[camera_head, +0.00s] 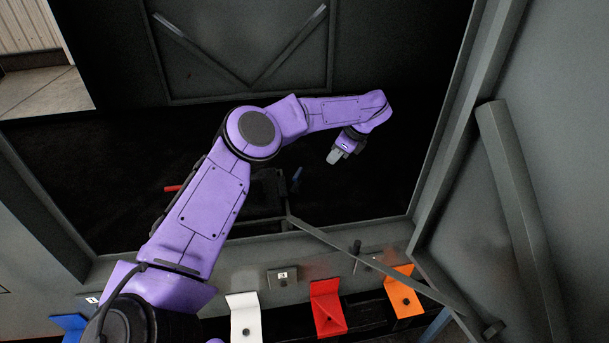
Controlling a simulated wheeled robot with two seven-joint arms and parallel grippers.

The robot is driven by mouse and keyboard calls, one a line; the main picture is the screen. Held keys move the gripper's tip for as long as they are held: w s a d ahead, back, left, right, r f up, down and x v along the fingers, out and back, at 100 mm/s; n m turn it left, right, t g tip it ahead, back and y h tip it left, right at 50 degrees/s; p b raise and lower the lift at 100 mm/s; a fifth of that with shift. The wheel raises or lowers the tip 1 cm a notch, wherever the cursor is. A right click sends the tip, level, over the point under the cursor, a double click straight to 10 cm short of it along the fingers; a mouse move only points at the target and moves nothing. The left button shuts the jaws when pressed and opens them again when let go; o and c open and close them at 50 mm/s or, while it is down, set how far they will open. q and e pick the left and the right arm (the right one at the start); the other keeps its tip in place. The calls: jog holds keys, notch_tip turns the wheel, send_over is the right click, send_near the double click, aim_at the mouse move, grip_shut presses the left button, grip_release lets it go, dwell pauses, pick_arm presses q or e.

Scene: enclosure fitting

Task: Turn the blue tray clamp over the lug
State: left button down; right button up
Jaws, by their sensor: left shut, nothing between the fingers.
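A small blue piece (296,179), which looks like the tray clamp, stands tilted inside the dark enclosure, at the right side of a dark tray frame (268,178). The lug cannot be made out in the dark. My left gripper (334,157) hangs from the purple arm above and right of the blue piece, apart from it in the picture. Its grey fingertips are together with nothing held. My left arm crosses the opening and hides part of the tray's left side. My right gripper is not in view.
A red piece (173,188) shows left of the tray. A diagonal bar (375,263) crosses the opening's lower right. Along the front sill are blue (68,322), white (245,316), red (327,308) and orange (404,292) flaps. A door (560,150) stands at right.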

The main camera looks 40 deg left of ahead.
aim_at(297, 179)
pick_arm(q)
jog(key=s+a+f+g+p, duration=0.1)
jog(key=s+a+f+p, duration=0.1)
jog(key=s+a+f, duration=0.3)
notch_tip(297, 179, down, 3)
jog(key=shift+a+f+n+h+p, duration=0.15)
jog(key=shift+a+n+h+p, duration=0.2)
jog(key=shift+a, duration=0.7)
